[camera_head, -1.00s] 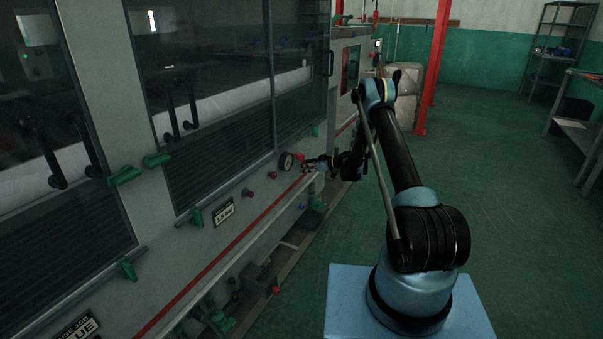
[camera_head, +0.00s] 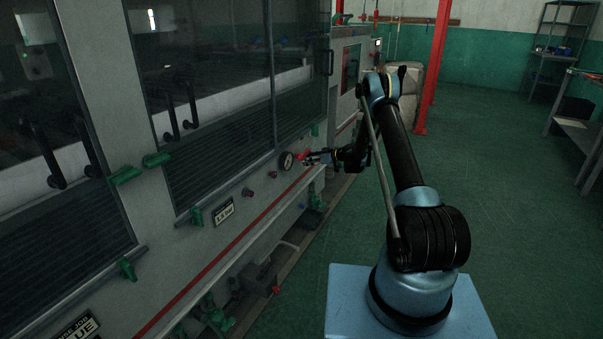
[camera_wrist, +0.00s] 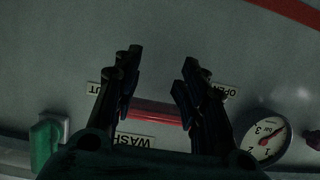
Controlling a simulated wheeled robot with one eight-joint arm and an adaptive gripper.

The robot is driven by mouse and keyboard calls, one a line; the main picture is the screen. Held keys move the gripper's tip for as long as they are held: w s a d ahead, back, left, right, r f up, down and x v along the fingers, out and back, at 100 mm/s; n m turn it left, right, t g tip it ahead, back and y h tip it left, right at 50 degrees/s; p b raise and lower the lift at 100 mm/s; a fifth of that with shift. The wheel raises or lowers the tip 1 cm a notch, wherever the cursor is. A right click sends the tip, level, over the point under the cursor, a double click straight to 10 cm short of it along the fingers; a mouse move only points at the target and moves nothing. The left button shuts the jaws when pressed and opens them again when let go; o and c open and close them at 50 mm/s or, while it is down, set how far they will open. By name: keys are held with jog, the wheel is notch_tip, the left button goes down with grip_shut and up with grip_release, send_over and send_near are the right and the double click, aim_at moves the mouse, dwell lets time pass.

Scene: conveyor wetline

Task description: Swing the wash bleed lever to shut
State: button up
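The wash bleed lever (camera_wrist: 155,112) is a red bar that lies across the wrist view between my fingers. The plate for OPEN (camera_wrist: 224,91) is on the right and the partly covered plate for SHUT (camera_wrist: 93,88) on the left, both upside down. A WASH plate (camera_wrist: 132,141) sits below the bar. My gripper (camera_wrist: 160,72) is open, with one finger on each side of the bar's visible length. The fingers hide the bar's ends, and I cannot tell whether they touch it. In the head view my gripper (camera_head: 318,156) is at the panel beside the red lever (camera_head: 302,159).
A round pressure gauge (camera_wrist: 263,135) is close by my right finger in the wrist view. A green handle (camera_wrist: 44,141) stands out on the left. In the head view, pipes and valves (camera_head: 215,315) run below the panel. The green floor (camera_head: 500,190) at right is clear.

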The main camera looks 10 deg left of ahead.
jog(key=v, duration=0.7)
jog(key=shift+r, duration=0.2)
jog(key=shift+w+a, duration=0.15)
